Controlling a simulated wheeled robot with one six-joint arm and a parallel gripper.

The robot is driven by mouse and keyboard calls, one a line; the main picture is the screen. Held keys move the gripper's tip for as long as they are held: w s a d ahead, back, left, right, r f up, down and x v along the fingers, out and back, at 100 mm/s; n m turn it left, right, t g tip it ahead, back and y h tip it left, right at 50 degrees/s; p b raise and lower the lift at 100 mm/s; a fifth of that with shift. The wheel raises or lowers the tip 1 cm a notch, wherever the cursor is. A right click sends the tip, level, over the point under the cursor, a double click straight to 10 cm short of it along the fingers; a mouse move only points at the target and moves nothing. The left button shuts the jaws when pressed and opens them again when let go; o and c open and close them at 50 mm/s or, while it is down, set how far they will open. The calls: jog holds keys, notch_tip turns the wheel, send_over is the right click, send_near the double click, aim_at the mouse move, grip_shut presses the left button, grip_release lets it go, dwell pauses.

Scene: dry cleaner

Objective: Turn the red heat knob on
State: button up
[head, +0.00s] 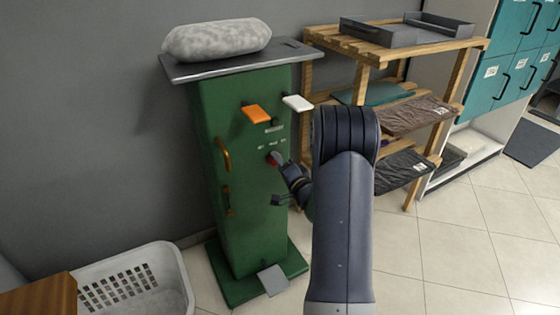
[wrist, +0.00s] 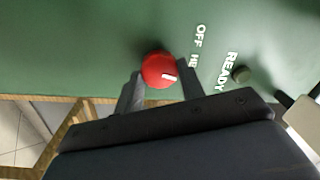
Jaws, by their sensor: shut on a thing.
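The red heat knob (wrist: 158,70) is on the green front panel of the press cabinet (head: 240,215). It is round with a white pointer mark, seen in the wrist view. In the head view the knob (head: 273,158) shows as a small red spot partly hidden by my gripper. My gripper (wrist: 160,85) is shut on the knob, one finger on each side of it. In the wrist view the printed words "OFF" and "READY" show beside the knob, with another label partly cut off by a finger. The white mark points toward the lower right of that picture.
Above the knob, an orange paddle (head: 256,113) and a white paddle (head: 297,102) stick out. Brass handles (head: 222,154) are at the left. A grey padded roll (head: 216,40) lies on top. A wooden shelf (head: 400,45) stands right; a white basket (head: 130,280) is lower left.

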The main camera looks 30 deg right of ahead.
jog(key=m+p, duration=0.1)
jog(key=m, duration=0.5)
jog(key=shift+a+f, duration=0.1)
jog(key=shift+f, duration=0.05)
jog(key=shift+m, duration=0.3)
jog(key=o, duration=1)
jog(key=shift+s, duration=0.15)
jog(key=s, duration=0.3)
jog(key=s+p, duration=0.1)
jog(key=s, duration=0.6)
jog(key=shift+s+d+f, duration=0.2)
jog(key=shift+s+f, duration=0.05)
jog(key=shift+s, duration=0.05)
